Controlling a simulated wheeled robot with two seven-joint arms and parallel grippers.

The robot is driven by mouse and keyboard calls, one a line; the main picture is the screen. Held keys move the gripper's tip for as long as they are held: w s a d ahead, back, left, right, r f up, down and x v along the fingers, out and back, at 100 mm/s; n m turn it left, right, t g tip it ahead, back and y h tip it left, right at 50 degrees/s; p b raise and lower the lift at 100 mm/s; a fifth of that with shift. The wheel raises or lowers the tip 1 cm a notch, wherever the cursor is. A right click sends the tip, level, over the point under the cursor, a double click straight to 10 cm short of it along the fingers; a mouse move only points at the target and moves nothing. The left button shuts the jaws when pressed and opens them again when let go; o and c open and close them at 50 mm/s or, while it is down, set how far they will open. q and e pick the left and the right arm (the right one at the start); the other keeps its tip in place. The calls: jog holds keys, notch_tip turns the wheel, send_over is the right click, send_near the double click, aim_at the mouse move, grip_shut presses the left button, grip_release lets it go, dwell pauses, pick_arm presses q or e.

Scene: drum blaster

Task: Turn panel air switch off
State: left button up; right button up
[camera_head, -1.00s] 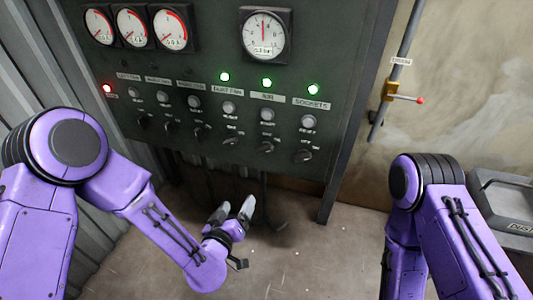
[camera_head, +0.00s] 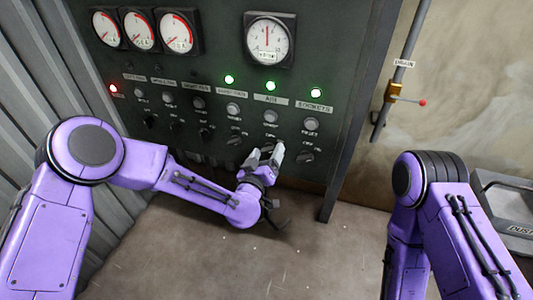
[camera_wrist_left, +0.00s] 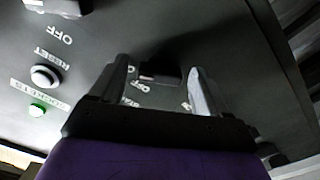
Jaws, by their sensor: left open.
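The dark panel (camera_head: 225,60) carries a column labelled AIR (camera_head: 271,99), with a lit green lamp (camera_head: 271,86) and a grey button (camera_head: 270,117) above its rotary switch. My left gripper (camera_head: 267,150) is open in front of that switch and largely hides it in the head view. In the left wrist view a dark switch knob (camera_wrist_left: 160,73) shows between the two open fingers of the left gripper (camera_wrist_left: 160,85). Whether the fingers touch it I cannot tell. My right gripper is outside the views; only the right arm shows.
The SOCKETS switch (camera_head: 305,156) is close to the right of the left gripper. Another switch (camera_head: 235,140) is to its left. Gauges (camera_head: 267,39) line the panel's top.

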pick_arm(q)
jog(key=c, duration=1.1)
jog(key=shift+o, duration=0.2)
jog(key=n+b, duration=0.3)
jog(key=n, duration=0.2)
jog(key=shift+f+n, duration=0.15)
jog(key=shift+n, duration=0.25)
jog(key=n+b, duration=0.2)
jog(key=n, duration=0.1)
jog(key=shift+n+b, duration=0.6)
jog(key=shift+n, duration=1.1)
jog(key=o, duration=1.1)
jog(key=shift+c, duration=0.2)
